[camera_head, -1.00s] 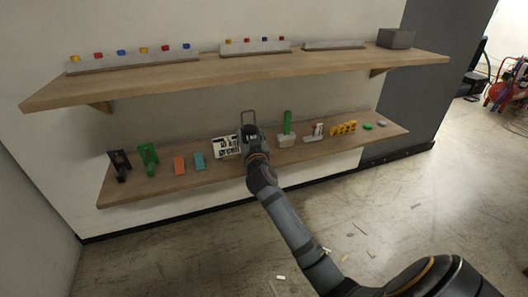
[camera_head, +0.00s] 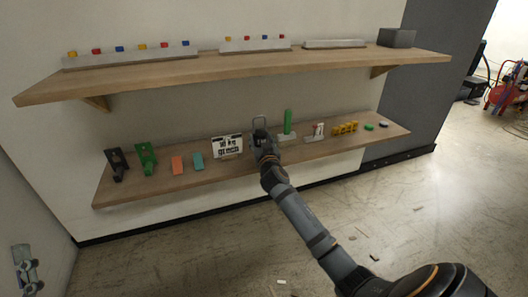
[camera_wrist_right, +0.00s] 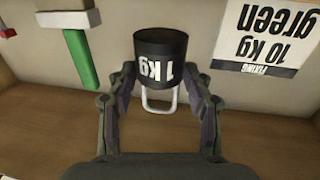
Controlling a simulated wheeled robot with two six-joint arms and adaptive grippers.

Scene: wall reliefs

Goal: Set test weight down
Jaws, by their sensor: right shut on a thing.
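The test weight (camera_wrist_right: 160,58) is a black cylinder marked "1 kg" with a pale wire handle. It appears upside down in the wrist view. My right gripper (camera_wrist_right: 159,80) is shut on it, one finger on each side. In the head view, my right gripper (camera_head: 262,138) is over the lower shelf (camera_head: 225,172), between a white sign card (camera_head: 227,146) and a green upright post on a pale base (camera_head: 288,124). There a wire loop shows above the gripper, and the weight is mostly hidden. I cannot tell whether its bottom touches the shelf.
Left of the card on the lower shelf are a teal block (camera_head: 198,161), an orange block (camera_head: 177,165) and green (camera_head: 147,158) and black (camera_head: 117,163) stands. Yellow pieces (camera_head: 345,128) are farther right. The upper shelf (camera_head: 215,71) overhangs.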

